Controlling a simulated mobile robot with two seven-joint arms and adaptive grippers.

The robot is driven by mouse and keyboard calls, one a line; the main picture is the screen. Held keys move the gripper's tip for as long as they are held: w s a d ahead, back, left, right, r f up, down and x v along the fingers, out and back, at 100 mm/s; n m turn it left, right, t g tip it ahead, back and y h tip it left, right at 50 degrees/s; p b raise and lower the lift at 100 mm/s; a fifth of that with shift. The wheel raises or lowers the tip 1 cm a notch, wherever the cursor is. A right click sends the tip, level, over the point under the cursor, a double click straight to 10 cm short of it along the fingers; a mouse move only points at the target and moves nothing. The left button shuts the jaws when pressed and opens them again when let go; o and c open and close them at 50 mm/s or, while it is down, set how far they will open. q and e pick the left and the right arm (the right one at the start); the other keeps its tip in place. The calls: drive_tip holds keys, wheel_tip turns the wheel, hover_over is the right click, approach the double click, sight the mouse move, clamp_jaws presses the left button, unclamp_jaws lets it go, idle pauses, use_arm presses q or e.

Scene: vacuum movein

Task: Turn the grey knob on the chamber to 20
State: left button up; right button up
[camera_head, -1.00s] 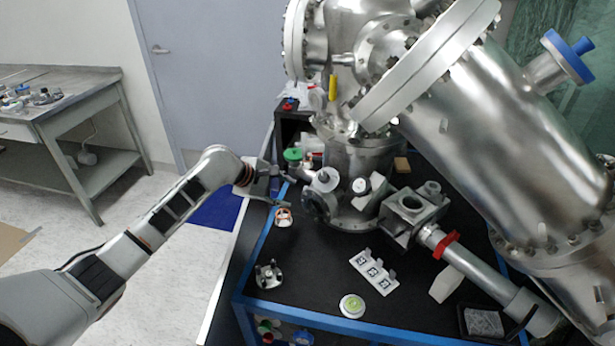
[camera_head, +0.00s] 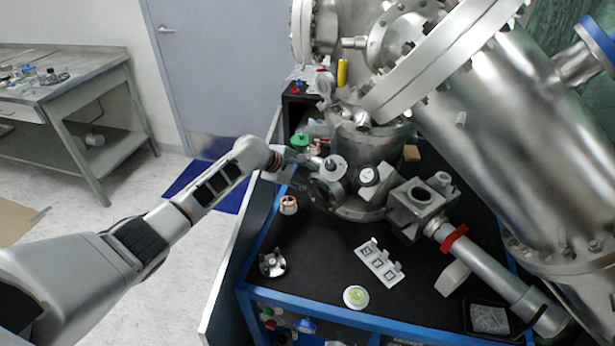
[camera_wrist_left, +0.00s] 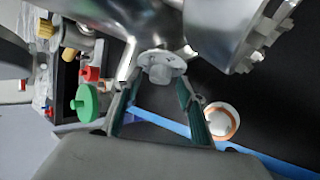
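The steel chamber (camera_head: 365,133) stands at the back of the black table. The grey knob (camera_head: 334,167) is a pale round disc on a short stem on its left side, facing my left gripper. In the left wrist view the knob (camera_wrist_left: 160,68) shows a round flange with a smaller hub at its front. My left gripper (camera_head: 312,172) is open beside it. In the left wrist view its fingertips (camera_wrist_left: 157,82) lie to either side of the hub, with gaps visible. I cannot read numbers on the knob. My right gripper is not in view.
A white dial (camera_head: 368,175) sits right of the knob. A green-capped part (camera_wrist_left: 88,103) is left of my gripper; an orange-and-white round part (camera_wrist_left: 222,120) is right. A black-and-silver fitting (camera_head: 272,263), a marker plate (camera_head: 380,262) and a green-topped disc (camera_head: 356,297) lie on the table.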

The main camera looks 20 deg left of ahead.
use_arm(q)
drive_tip(key=shift+w, duration=0.1)
drive_tip(key=shift+c, duration=0.5)
drive_tip(key=c, duration=1)
drive_tip(key=shift+s+f+m+t, duration=0.2)
drive_tip(key=shift+f+m+t, duration=0.05)
drive_tip(key=shift+m+t, duration=0.75)
drive_tip(key=shift+f+m+t+h+b, duration=0.1)
drive_tip(key=shift+m+t+h+b, duration=0.35)
drive_tip(key=shift+b, duration=0.2)
drive_tip(key=shift+m+t+b, duration=0.25)
drive_tip(key=shift+m+b, duration=0.2)
drive_tip(key=o, duration=1)
drive_tip(key=shift+o, duration=0.5)
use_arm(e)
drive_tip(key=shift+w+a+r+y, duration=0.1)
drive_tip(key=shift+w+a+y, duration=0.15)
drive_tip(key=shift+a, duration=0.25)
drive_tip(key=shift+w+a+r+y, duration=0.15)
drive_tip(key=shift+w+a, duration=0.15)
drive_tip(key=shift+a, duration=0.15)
